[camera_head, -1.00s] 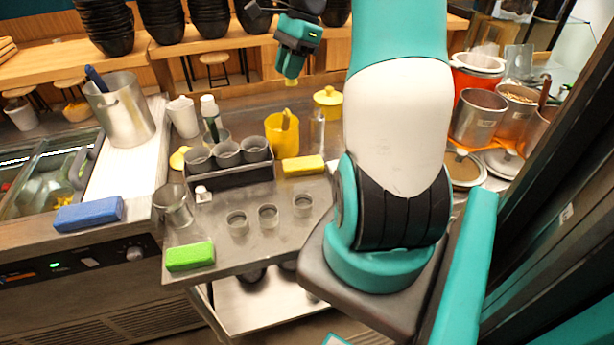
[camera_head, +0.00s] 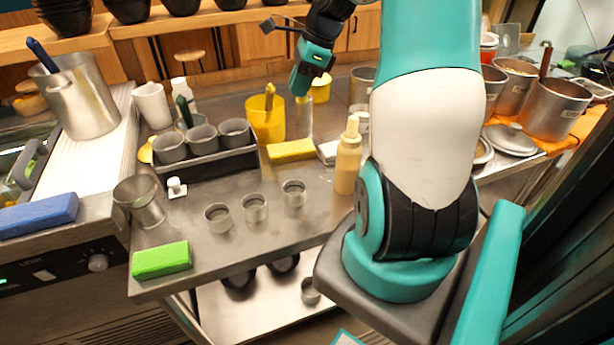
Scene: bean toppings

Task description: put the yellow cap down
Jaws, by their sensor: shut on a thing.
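My gripper (camera_head: 301,86) is at the far side of the steel counter (camera_head: 230,235), pointing down, shut and small in view. It is above or in front of a clear upright container (camera_head: 304,118), and I cannot tell whether it touches it. The yellow cap in its jaws cannot be made out now; a small yellow piece showed at the fingertips earlier. A yellow pot (camera_head: 321,90) stands just behind and right of the gripper, partly hidden by it.
A yellow jug (camera_head: 266,122), a yellow sponge (camera_head: 291,151) and a tan squeeze bottle (camera_head: 348,160) stand near the gripper. A black holder with grey cups (camera_head: 204,145) is to the left. Several small metal cups (camera_head: 255,208) and a green sponge (camera_head: 161,260) lie in front.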

